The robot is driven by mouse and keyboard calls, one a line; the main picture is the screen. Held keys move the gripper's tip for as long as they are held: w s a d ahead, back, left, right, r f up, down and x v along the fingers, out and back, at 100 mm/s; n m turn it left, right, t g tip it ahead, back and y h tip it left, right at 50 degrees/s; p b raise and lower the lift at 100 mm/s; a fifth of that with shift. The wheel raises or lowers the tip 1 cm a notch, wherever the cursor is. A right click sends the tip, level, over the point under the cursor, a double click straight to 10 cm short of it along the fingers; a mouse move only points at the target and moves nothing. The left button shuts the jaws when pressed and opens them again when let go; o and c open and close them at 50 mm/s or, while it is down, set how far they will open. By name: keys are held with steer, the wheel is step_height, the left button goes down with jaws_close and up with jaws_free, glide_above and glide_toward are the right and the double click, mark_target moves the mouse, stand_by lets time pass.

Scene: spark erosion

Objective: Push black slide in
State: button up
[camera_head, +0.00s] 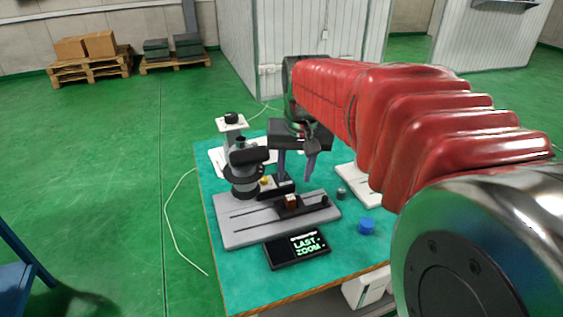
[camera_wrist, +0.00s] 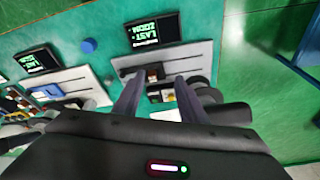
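A grey base plate (camera_head: 245,228) on the table carries a black slide (camera_head: 308,210) with a small brown block (camera_head: 291,201) on it. The slide lies at the plate's right part in the head view, with a black knob at its right end. In the wrist view the slide (camera_wrist: 130,72) and brown block (camera_wrist: 153,73) show near and between the fingertips. My gripper (camera_head: 295,176) hangs above and behind the slide, fingers apart, nothing between them in its grasp. It also shows in the wrist view (camera_wrist: 158,80). Whether a finger touches the slide cannot be told.
A black scope-like column (camera_head: 243,182) stands on the plate left of my gripper. A blue knob (camera_head: 367,226) and small grey cylinder (camera_head: 341,194) stand to the right. Another device with a display (camera_wrist: 37,62) is beside it.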

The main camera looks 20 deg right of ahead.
steer(key=w+d+f+m+g, duration=0.25)
steer(key=w+d+f, duration=0.25)
steer(key=w+d, duration=0.45)
steer(key=m, duration=0.3)
glide_above(325, 196)
step_height(325, 196, down, 8)
steer(key=shift+y, duration=0.3)
steer(key=shift+n+g, duration=0.25)
step_height(325, 196, down, 14)
steer(key=shift+r, duration=0.15)
steer(key=shift+c, duration=0.5)
jaws_close()
